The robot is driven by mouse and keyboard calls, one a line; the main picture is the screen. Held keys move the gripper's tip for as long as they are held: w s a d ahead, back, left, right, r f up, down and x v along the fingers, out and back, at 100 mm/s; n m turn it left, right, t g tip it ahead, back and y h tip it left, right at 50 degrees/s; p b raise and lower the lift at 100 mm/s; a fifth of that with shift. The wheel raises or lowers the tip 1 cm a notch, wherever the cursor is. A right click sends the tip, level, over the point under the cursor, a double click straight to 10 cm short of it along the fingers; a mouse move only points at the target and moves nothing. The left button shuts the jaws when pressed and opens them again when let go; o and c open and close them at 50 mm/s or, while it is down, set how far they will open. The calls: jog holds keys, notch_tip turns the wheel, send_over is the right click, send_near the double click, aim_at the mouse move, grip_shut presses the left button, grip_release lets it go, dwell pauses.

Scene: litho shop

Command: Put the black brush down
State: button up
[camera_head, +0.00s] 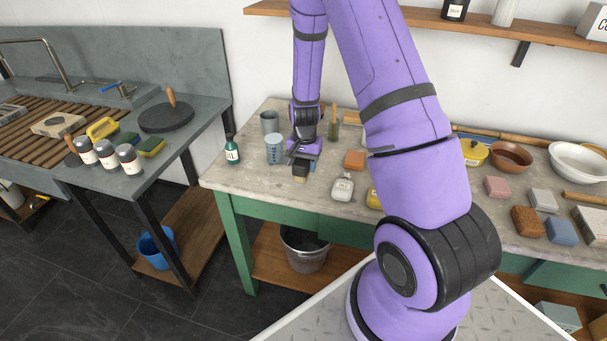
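My gripper (302,156) points down over the left part of the stone-topped table (235,179). It appears shut on the black brush (300,172), a small dark block with a tan lower part, right below the fingertips. The fingers are small and partly hidden by the wrist. I cannot tell whether the brush touches the tabletop.
A measuring cup (274,150), a metal cup (269,122) and a green bottle (232,150) stand left of my gripper. An orange block (355,160) and a pale bottle (342,187) stand to its right. The front-left tabletop is clear. My arm hides the table's middle.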

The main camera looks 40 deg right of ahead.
jog(key=shift+f, duration=2.05)
jog(key=o, duration=1.2)
jog(key=shift+f, duration=0.15)
